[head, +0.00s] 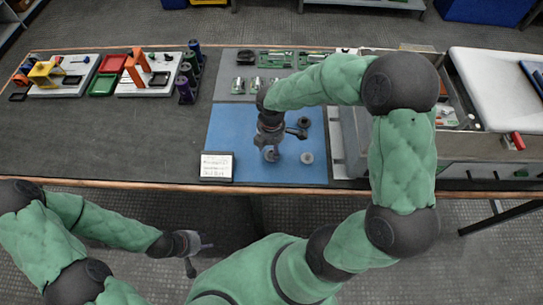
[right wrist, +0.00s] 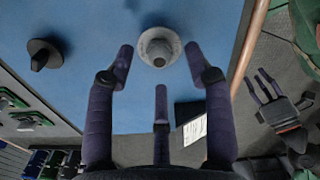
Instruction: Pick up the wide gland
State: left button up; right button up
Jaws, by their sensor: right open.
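A light grey, round, flanged gland (head: 306,158) stands on the blue mat (head: 225,135). In the right wrist view, a grey gland (right wrist: 157,47) with a raised hexagonal centre lies just beyond the fingertips. A black knob-like part (right wrist: 45,53) stands left of it there; it shows dark in the head view (head: 304,122). My right gripper (head: 270,150) points down over the mat, left of the grey gland in the head view. In the wrist view the right gripper (right wrist: 160,62) has its fingers apart, holding nothing. My left gripper (head: 195,255) is open and empty, off the table's front edge.
A white card (head: 217,166) stands at the mat's left corner. Green boards (head: 275,59) lie behind the mat. A grey case (head: 480,147) stands to the right. Dark cylinders (head: 186,88) and coloured trays are at the left. The table's left middle is clear.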

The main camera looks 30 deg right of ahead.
jog(key=shift+f, duration=0.95)
grip_shut()
jog(key=shift+r, duration=0.15)
